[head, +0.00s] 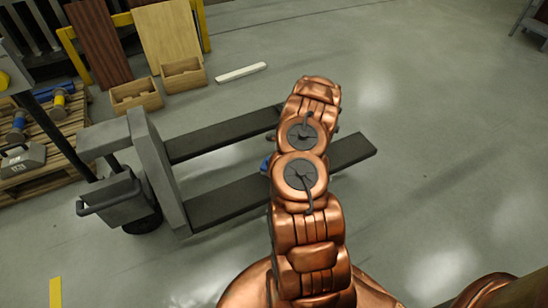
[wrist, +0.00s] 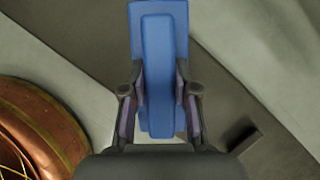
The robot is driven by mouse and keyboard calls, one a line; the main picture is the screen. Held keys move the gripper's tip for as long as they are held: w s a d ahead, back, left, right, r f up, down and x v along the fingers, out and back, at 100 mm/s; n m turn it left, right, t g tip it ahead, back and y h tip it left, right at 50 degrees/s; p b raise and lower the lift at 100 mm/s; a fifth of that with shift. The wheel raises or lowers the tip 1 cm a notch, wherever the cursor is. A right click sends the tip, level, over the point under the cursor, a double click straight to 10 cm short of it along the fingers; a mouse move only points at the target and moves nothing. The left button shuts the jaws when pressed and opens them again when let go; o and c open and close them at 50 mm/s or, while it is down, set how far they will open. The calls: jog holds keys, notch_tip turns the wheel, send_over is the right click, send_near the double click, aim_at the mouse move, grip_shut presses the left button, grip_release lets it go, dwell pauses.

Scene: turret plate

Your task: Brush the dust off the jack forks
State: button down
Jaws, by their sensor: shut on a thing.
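A grey pallet jack (head: 160,170) stands left of centre in the head view. Its two dark forks, the far fork (head: 220,134) and the near fork (head: 232,200), reach right and pass behind my copper arm. I cannot make out dust on them. My gripper (wrist: 158,103) is shut on a blue brush (wrist: 160,45), with one finger on each side. No bristles show. A bit of blue also shows left of my arm in the head view (head: 264,165), by the near fork. In the wrist view a dark fork band (wrist: 65,35) runs diagonally behind the brush; contact cannot be told.
A wooden pallet (head: 40,165) with weights and blue-and-yellow items stands at the left. Two wooden boxes (head: 137,95) (head: 184,76), leaning boards (head: 165,35) and a white bar (head: 241,73) lie beyond the jack. The floor at right is clear.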

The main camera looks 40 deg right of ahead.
jog(key=shift+w+a, duration=0.2)
jog(key=shift+a, duration=0.4)
jog(key=shift+w+a, duration=0.2)
jog(key=shift+a, duration=0.35)
jog(key=r+p, duration=0.2)
jog(key=r, duration=0.1)
jog(key=shift+a+r, duration=0.25)
jog(key=shift+a, duration=0.15)
notch_tip(320, 180, up, 5)
jog(key=p, duration=0.5)
jog(key=shift+d+f, duration=0.1)
jog(key=shift+f, duration=0.05)
jog(key=shift+w, duration=0.1)
